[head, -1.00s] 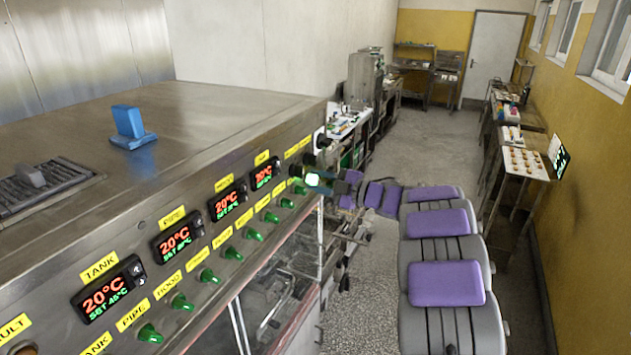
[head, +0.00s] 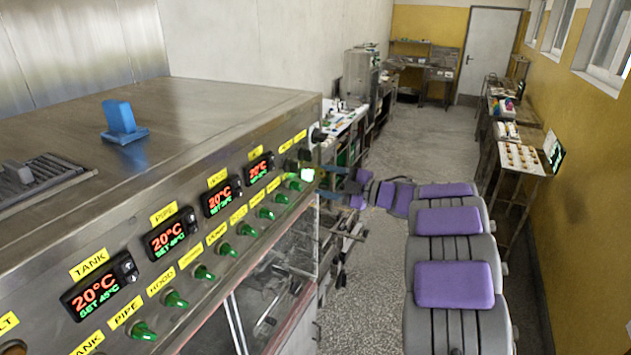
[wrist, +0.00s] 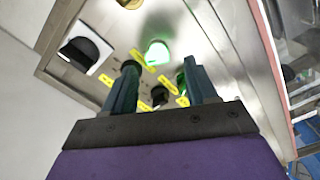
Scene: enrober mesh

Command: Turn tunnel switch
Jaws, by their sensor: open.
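The steel control panel carries a row of green switches, including one (head: 145,331) at the near end, with yellow labels above them. The labels at the far end are too small to read, so I cannot tell which is the tunnel switch. My gripper (wrist: 160,64) is open, its two fingers pointing at the panel's far end. In the wrist view a lit green lamp (wrist: 157,52) and a dark knob (wrist: 159,95) show between the fingers. A green switch (wrist: 182,82) is partly hidden by the right finger. I cannot tell whether the fingers touch anything.
A black knob on a white plate (wrist: 85,50) sits left of the fingers. Red-digit displays (head: 95,292) line the panel, and a blue block (head: 122,120) stands on its top. A cluttered table (head: 520,158) stands by the right wall; the aisle floor (head: 425,145) is clear.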

